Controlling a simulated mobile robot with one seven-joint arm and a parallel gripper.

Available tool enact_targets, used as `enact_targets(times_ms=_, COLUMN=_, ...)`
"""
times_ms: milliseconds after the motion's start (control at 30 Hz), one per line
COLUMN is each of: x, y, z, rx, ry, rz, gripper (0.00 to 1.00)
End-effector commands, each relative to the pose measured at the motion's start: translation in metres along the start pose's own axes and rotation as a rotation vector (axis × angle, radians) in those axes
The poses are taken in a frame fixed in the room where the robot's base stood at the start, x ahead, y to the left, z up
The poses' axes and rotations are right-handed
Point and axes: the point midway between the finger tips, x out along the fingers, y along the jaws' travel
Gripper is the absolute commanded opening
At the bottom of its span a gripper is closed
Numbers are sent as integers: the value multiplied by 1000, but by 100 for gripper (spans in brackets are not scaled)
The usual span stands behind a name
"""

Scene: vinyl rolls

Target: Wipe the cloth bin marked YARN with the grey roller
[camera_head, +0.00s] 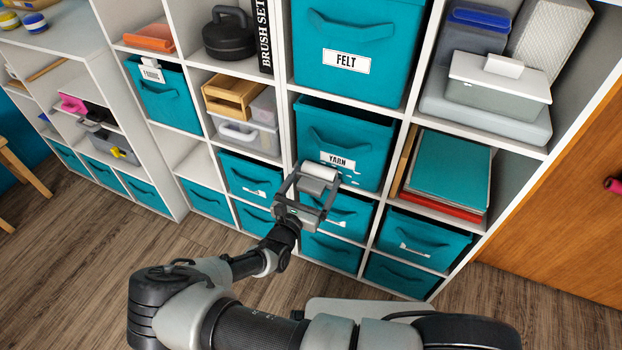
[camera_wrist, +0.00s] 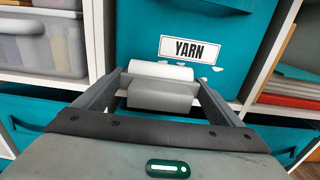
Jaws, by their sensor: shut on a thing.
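The teal cloth bin marked YARN (camera_head: 345,130) sits in a middle cubby of the white shelf. In the wrist view the bin (camera_wrist: 200,18) fills the upper middle, with its label and a few white specks low on its front. My gripper (camera_head: 314,181) is shut on the grey roller (camera_head: 310,187), in front of the bin's lower front. In the wrist view the roller (camera_wrist: 160,95) lies crosswise between the fingers, with a white cylinder (camera_wrist: 160,70) on its far side, just below the label. I cannot tell whether the cylinder touches the bin.
The FELT bin (camera_head: 355,50) is above, and smaller teal bins (camera_head: 345,215) are below. Wood floor (camera_head: 100,260) lies open at lower left.

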Motion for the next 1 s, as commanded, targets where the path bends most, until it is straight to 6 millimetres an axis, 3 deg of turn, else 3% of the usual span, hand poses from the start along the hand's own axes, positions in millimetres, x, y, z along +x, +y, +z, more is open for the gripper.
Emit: enact_targets(times_ms=1000, x=0, y=-93, z=4, rx=-3, ry=-2, rz=-2, gripper=50)
